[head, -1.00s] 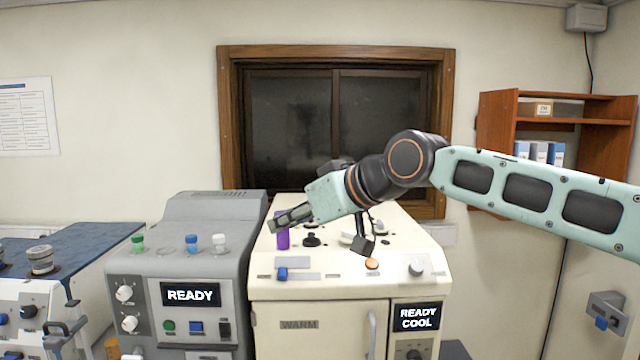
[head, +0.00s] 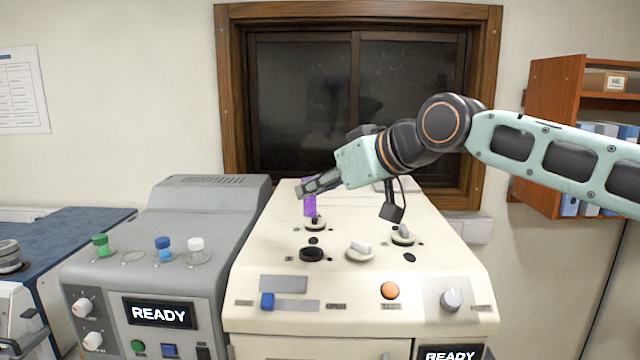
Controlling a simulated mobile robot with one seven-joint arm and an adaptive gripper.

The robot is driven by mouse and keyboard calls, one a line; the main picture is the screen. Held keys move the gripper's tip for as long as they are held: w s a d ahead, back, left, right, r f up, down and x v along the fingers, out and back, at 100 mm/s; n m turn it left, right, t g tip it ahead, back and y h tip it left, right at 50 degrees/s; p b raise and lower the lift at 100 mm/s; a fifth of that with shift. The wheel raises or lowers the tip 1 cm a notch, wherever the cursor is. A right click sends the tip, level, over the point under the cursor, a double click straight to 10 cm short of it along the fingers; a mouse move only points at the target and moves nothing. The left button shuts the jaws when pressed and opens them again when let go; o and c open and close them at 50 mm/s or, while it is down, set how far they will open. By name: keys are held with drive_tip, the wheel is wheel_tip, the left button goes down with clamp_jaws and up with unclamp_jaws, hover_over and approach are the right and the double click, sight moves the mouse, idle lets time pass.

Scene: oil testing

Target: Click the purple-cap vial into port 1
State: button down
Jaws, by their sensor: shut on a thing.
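The purple-cap vial (head: 309,198) is upright in my gripper (head: 308,188), above the back left of the cream machine's top (head: 268,229). The fingers are shut around its upper part. Behind and below the vial's lower end is a round fitting with a dark knob (head: 315,222); I cannot tell whether they touch. Other round fittings on the top include a black one (head: 311,254), a pale-handled one (head: 359,251) and another at the right (head: 402,235). The port labels are too small to read, so I cannot tell which is port 1.
A grey machine (head: 210,215) on the left reads READY and holds green (head: 100,245), blue (head: 163,248) and white (head: 196,250) capped vials. A window (head: 357,100) is behind.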

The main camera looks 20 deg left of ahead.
sight(314, 217)
drive_tip(key=shift+s+f+b, duration=0.2)
drive_tip(key=shift+f+b, duration=0.4)
drive_tip(key=shift+f, duration=0.2)
drive_tip(key=shift+w+f+b, duration=0.1)
drive_tip(key=shift+f+b, duration=1.35)
drive_tip(key=shift+f, duration=0.55)
drive_tip(key=shift+d+f+b, duration=0.15)
drive_tip(key=shift+f+b, duration=0.15)
drive_tip(key=shift+b, duration=0.1)
drive_tip(key=shift+f+b, duration=0.9)
drive_tip(key=shift+b, duration=0.05)
drive_tip(key=shift+f+b, duration=0.3)
drive_tip(key=shift+f+b, duration=0.95)
drive_tip(key=shift+f, duration=0.1)
idle(0.6)
idle(0.3)
drive_tip(key=c, duration=1.6)
unclamp_jaws()
